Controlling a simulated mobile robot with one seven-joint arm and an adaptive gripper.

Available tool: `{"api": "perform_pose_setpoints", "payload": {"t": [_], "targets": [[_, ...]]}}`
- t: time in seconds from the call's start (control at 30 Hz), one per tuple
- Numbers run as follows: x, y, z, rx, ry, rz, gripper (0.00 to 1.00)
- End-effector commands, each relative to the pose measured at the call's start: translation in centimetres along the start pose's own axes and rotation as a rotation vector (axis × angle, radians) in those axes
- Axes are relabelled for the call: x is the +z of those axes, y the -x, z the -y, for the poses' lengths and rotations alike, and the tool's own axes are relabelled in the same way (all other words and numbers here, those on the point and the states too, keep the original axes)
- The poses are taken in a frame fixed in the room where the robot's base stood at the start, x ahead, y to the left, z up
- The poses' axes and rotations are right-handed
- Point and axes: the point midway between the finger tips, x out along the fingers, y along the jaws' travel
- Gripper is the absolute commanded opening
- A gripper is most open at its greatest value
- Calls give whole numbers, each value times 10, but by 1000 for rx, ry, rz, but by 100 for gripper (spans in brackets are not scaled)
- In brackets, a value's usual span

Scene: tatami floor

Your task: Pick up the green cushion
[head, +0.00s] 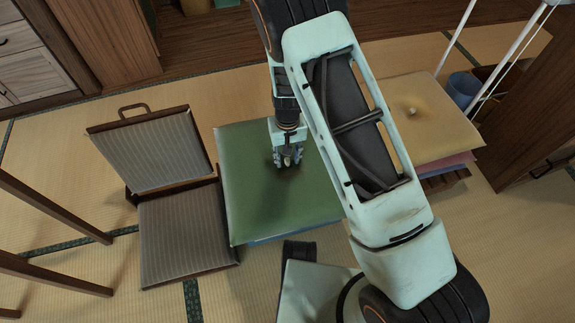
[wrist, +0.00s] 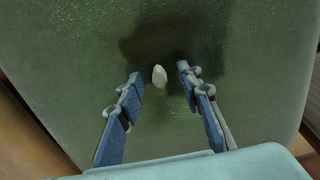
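The green cushion (head: 250,205) lies flat in the middle of the head view, with a blue edge showing beneath its front side. It fills most of the wrist view (wrist: 60,60). A small pale tuft (wrist: 159,75) stands out at its middle. My gripper (head: 289,163) points down over the cushion's middle. In the wrist view my gripper (wrist: 160,73) is open, with one finger on each side of the tuft and a gap to it on both sides. I cannot tell whether the fingertips touch the cushion.
A legless floor chair (head: 186,235) stands close to the left of the cushion. A yellow cushion (head: 430,135) lies on a pink one (head: 440,170) at the right, near a blue bin (head: 463,88). Wooden legs (head: 55,212) stand at the left edge.

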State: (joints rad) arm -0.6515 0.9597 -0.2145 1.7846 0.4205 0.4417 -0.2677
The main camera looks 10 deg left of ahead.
Motion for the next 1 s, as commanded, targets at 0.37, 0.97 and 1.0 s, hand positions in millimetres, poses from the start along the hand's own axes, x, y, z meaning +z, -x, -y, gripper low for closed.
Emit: {"api": "perform_pose_setpoints", "payload": {"t": [0.37, 0.97, 1.0], "targets": [[0, 0, 0, 0, 0, 1, 0], [-2, 12, -2, 0, 0, -1, 0], [-2, 17, -3, 0, 0, -2, 0]]}}
